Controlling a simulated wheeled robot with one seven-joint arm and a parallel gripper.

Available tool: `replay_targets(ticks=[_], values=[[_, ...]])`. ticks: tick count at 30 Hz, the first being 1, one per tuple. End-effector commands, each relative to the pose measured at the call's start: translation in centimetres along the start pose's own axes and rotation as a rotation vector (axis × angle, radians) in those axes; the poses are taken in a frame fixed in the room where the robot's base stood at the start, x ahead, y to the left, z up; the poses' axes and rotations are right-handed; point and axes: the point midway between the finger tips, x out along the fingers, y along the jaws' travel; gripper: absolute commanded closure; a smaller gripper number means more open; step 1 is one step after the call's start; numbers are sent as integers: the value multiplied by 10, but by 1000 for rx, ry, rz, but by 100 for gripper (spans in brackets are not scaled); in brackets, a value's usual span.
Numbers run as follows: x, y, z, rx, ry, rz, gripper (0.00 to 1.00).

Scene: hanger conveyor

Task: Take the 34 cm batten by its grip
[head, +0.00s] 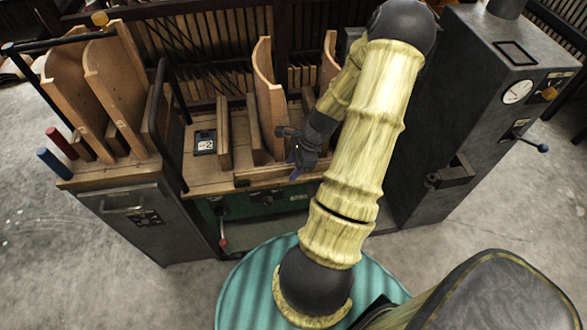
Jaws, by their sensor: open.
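My gripper (297,157) is dark and hangs over the front of the wooden bench top (200,176), right of the middle. By its look it is open, and I see nothing between its fingers. A long, low wooden strip (262,175) lies along the front edge, just below and left of my gripper. Two plain upright boards, a left one (224,132) and a right one (255,130), stand left of my gripper. I cannot tell which piece is the 34 cm batten, and no grip is clear. My forearm hides part of the bench's right side.
A tall curved wooden panel (268,95) stands behind my gripper. Larger panels (120,90) and a black rail (158,110) stand at the left. A small dark plate (205,142) lies on the bench. A grey machine cabinet (450,120) stands right. The left floor is clear.

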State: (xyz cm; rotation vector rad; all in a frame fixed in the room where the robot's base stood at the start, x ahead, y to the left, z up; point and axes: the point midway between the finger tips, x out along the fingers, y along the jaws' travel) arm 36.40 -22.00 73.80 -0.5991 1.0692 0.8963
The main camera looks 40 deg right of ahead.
Motion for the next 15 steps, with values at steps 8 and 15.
replay_targets(ticks=[8, 15], values=[[0, 0, 0, 0, 0, 0, 62], [0, 0, 0, 0, 0, 0, 100]])
